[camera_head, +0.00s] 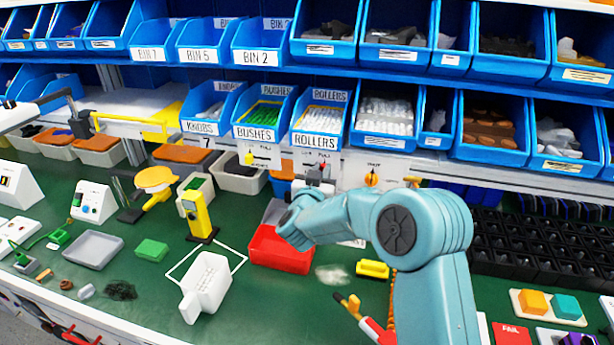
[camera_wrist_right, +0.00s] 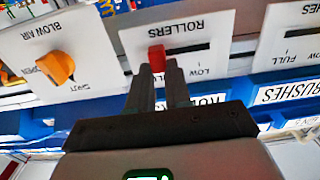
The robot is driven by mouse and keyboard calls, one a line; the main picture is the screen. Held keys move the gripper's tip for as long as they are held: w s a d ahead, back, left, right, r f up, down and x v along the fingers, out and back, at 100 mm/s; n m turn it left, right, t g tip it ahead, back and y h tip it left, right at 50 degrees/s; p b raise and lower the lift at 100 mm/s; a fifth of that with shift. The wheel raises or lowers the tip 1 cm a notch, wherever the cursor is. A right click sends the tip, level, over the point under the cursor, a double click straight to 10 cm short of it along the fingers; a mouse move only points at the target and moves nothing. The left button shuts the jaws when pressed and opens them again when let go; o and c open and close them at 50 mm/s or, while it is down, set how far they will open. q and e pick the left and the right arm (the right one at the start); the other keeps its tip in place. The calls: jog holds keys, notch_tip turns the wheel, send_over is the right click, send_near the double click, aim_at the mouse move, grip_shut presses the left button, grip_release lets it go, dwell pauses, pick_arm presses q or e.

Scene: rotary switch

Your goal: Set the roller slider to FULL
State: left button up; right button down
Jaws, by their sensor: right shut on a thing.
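The roller slider is a small red knob (camera_wrist_right: 157,57) on a dark slot in the white panel marked ROLLERS (camera_wrist_right: 185,30), which appears upside down in the right wrist view. My right gripper (camera_wrist_right: 170,70) is shut on the knob, a dark finger to each side. The knob sits toward the left of the visible slot, and bare slot runs to its right. LOW is readable below the slot; the fingers hide the lettering near the knob. In the head view my right gripper (camera_head: 315,182) is at the shelf-edge panel, with FULL readable beside it.
A BLOW AIR panel with an orange knob (camera_wrist_right: 56,67) is left of the slider in the wrist view, and a BUSHES panel (camera_wrist_right: 290,45) is right. Blue bins (camera_head: 320,118) stand above. A red tray (camera_head: 268,250) and a white container (camera_head: 208,285) stand on the green bench below.

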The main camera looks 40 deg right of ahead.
jog(key=shift+d, duration=0.15)
jog(key=c, duration=1)
grip_release()
jog(key=shift+s+d, duration=0.15)
jog(key=shift+d, duration=0.05)
jog(key=shift+c, duration=0.2)
jog(key=b+v, duration=0.3)
jog(key=v, duration=1.3)
jog(key=shift+a, duration=0.25)
